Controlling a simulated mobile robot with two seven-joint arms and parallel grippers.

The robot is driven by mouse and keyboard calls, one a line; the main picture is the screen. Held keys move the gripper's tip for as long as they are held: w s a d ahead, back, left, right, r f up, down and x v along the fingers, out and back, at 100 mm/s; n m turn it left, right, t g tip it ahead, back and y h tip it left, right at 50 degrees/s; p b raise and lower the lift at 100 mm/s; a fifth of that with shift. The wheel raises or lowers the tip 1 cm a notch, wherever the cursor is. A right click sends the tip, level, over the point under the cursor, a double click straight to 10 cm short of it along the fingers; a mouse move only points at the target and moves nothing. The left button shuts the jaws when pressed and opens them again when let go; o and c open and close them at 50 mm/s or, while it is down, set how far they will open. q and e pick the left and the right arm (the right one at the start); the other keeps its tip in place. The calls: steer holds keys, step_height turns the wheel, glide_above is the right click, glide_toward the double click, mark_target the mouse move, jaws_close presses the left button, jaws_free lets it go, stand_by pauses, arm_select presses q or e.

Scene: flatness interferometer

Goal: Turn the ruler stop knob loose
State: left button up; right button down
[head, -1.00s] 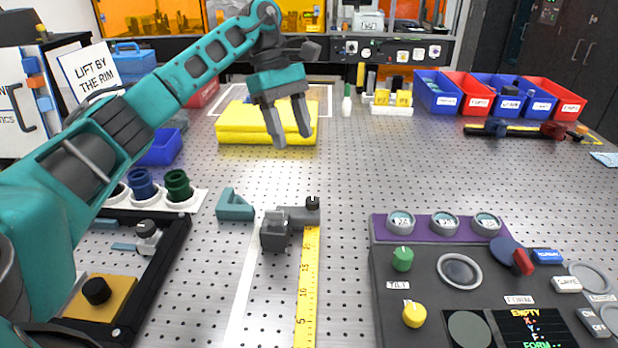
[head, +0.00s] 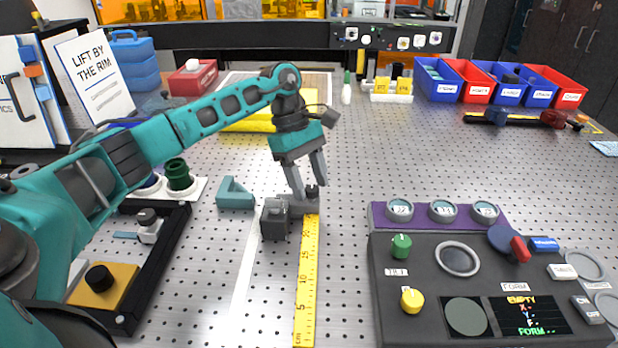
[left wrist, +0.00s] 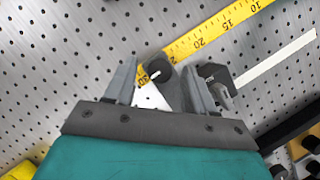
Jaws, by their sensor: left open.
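In the left wrist view the knob (left wrist: 158,70), with a white mark on top, lies between the two open fingers of the gripper (left wrist: 160,72). I see a gap on each side, so the fingers look apart from it. The ruler (left wrist: 205,40) runs up to the right there. My right gripper is not in view.
A teal angled block (head: 235,195) stands just left of the stop. A control panel (head: 385,290) with knobs and dials fills the front right. A black-framed tray (head: 170,262) lies at the front left. The perforated table around the ruler is mostly clear.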

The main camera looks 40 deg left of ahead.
arm_select(q)
steer(key=shift+c, duration=0.3)
jaws_close()
steer(key=shift+n, duration=0.4)
steer(key=n, duration=0.1)
steer(key=n+t+b, duration=0.1)
steer(key=n, duration=0.1)
steer(key=shift+s+n+t, duration=0.2)
steer(key=shift+n+t, duration=0.1)
steer(key=n+t, duration=0.1)
steer(key=n, duration=0.3)
steer(key=shift+s+d+n+t+y+b, duration=0.1)
steer(key=shift+s+n+t+y+b, duration=0.05)
steer(key=shift+n+t+y+b, duration=0.2)
steer(key=n+t+y+b, duration=0.1)
steer(key=n, duration=0.3)
steer(key=shift+s+d+f, duration=0.1)
steer(key=shift+d+n+t+y+b, duration=0.1)
steer(key=shift+n+t+y+b, duration=0.45)
steer(key=shift+n, duration=1.4)
